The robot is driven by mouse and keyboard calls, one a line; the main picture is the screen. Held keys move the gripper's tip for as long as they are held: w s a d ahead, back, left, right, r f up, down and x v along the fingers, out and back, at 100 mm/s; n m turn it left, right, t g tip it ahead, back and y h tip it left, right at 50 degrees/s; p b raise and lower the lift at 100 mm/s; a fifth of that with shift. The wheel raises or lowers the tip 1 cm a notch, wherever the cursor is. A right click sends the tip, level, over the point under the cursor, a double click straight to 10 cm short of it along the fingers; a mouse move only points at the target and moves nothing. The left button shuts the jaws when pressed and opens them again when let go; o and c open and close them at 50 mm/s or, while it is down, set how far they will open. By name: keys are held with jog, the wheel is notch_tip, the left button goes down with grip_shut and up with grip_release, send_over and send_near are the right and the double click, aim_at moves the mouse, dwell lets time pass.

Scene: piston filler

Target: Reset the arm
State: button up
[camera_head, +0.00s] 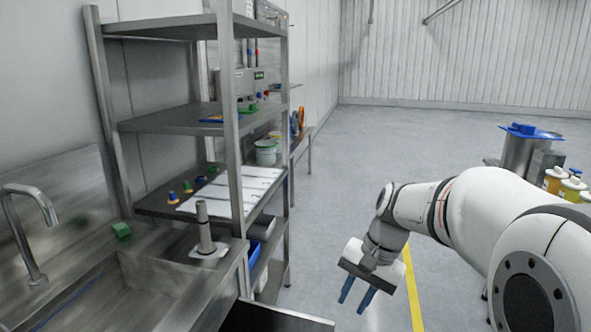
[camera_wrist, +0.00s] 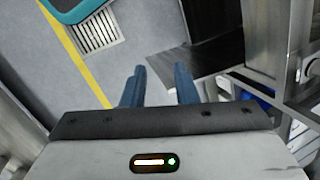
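My white arm reaches in from the right in the head view. My gripper (camera_head: 357,295) hangs over the floor, right of the sink bench, with its two blue fingers pointing down. In the wrist view my gripper (camera_wrist: 158,88) shows its fingers spread apart with nothing between them. Grey floor and the edge of a dark metal panel (camera_wrist: 190,68) lie behind them.
A steel shelf rack (camera_head: 180,117) and a sink (camera_head: 130,290) with a tap (camera_head: 28,225) stand at the left. A grey cylinder on a base (camera_head: 204,228) stands at the sink's edge. A steel container with a blue lid (camera_head: 520,150) is at the right. The middle floor is clear.

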jog(key=s+d+r+n+t+h+p, duration=0.1)
jog(key=s+r+n+p, duration=0.1)
jog(key=s, duration=0.5)
jog(key=s+d+r+n+t+h+p, duration=0.1)
jog(key=s+d+r+n+h+p, duration=0.1)
jog(key=s, duration=0.5)
jog(key=shift+s+d+r+n+t+h+p, duration=0.15)
jog(key=shift+d+n+t+h+p, duration=0.2)
jog(key=shift+n+p, duration=0.55)
jog(key=shift+a, duration=0.1)
